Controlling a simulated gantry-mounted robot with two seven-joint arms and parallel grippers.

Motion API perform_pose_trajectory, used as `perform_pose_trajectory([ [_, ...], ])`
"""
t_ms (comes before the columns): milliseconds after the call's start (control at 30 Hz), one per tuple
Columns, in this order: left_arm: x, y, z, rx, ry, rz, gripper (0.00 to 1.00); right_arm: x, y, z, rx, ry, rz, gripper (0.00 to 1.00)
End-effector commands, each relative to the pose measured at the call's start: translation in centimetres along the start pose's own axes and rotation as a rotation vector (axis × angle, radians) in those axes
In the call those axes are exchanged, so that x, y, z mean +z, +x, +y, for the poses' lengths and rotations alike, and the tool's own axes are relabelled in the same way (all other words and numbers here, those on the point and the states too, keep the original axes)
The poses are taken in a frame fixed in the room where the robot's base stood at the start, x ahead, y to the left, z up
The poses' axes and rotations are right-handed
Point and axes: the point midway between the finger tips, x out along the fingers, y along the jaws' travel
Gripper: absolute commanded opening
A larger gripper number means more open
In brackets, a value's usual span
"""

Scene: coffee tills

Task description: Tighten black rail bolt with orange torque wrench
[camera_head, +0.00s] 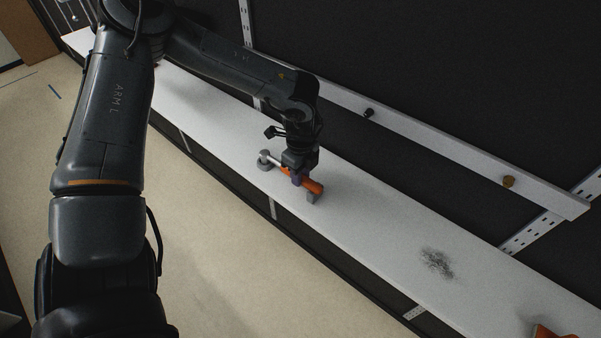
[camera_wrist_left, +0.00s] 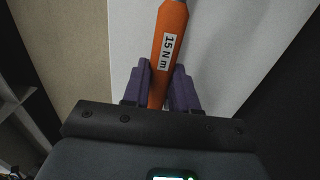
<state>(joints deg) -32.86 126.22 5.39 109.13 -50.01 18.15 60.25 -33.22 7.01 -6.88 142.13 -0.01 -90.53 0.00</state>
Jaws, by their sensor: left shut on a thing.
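The orange torque wrench (camera_head: 315,187) lies across two small grey rests on the white shelf, its silver head towards the left. My left gripper (camera_head: 300,177) reaches down over it and is shut on its orange handle. In the left wrist view, the purple fingers (camera_wrist_left: 160,90) sit on both sides of the wrench handle (camera_wrist_left: 171,28), which bears a "15 N m" label. The black rail bolt (camera_head: 368,113) sticks out of the pale wall rail, behind and to the right of the gripper. My right gripper is not in view.
A brass-coloured bolt (camera_head: 508,181) sits farther right on the pale rail (camera_head: 440,147). The white shelf (camera_head: 375,220) has a dark smudge (camera_head: 437,262) and is otherwise clear between the wrench and an orange-brown object (camera_head: 553,332) at the lower right.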

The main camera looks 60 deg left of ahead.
Motion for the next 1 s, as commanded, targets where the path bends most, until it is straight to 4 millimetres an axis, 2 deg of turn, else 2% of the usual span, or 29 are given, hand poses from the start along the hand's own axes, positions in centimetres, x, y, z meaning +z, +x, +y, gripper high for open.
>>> perform_pose_trajectory([
  [333, 0.0, -0.7, -0.1, -0.002, 0.0, 0.001, 0.0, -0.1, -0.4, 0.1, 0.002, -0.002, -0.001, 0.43],
  [800, 0.0, -4.8, -0.1, -0.003, 0.0, 0.001, 0.0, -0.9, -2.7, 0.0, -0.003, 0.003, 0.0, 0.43],
  [1000, 0.0, -5.1, 0.0, -0.001, 0.0, 0.001, 0.0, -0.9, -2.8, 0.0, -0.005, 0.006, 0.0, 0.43],
])
